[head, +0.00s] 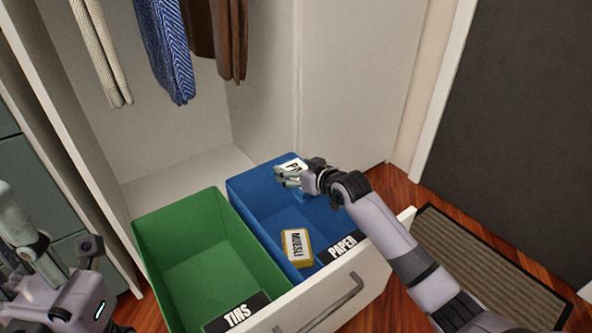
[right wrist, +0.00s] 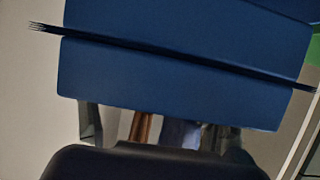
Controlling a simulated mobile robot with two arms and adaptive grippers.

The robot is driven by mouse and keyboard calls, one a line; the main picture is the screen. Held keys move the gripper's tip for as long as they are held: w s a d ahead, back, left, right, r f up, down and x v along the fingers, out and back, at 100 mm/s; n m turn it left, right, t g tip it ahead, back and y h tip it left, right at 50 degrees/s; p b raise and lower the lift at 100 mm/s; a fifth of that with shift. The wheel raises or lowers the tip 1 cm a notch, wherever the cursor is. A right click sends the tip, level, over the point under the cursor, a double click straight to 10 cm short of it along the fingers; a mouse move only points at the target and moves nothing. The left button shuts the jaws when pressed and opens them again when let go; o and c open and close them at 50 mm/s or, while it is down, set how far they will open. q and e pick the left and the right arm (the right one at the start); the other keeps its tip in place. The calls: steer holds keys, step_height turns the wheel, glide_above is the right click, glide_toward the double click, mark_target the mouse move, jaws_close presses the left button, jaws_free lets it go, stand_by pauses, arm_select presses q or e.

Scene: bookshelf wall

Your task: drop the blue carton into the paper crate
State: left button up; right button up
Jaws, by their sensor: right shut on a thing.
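My right gripper (head: 289,178) is shut on the blue carton (head: 293,166), which has a white label with a partly hidden word. It is over the far end of the blue paper crate (head: 262,208), and the carton blends with the crate's blue, so its height above the floor of the crate is hard to tell. In the right wrist view the blue carton (right wrist: 170,88) fills much of the picture, past the gripper's fingers. My left gripper (head: 16,218) is at the lower left, apart from the crates; its jaws are unclear.
A yellow muesli box (head: 297,248) lies in the near part of the paper crate. A green tins crate (head: 200,245) stands to its left and looks empty. Both sit in a pulled-out drawer with a grey handle (head: 335,303). Clothes (head: 165,50) hang above.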

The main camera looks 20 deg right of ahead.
steer(key=o, duration=1.2)
steer(key=v, duration=1.2)
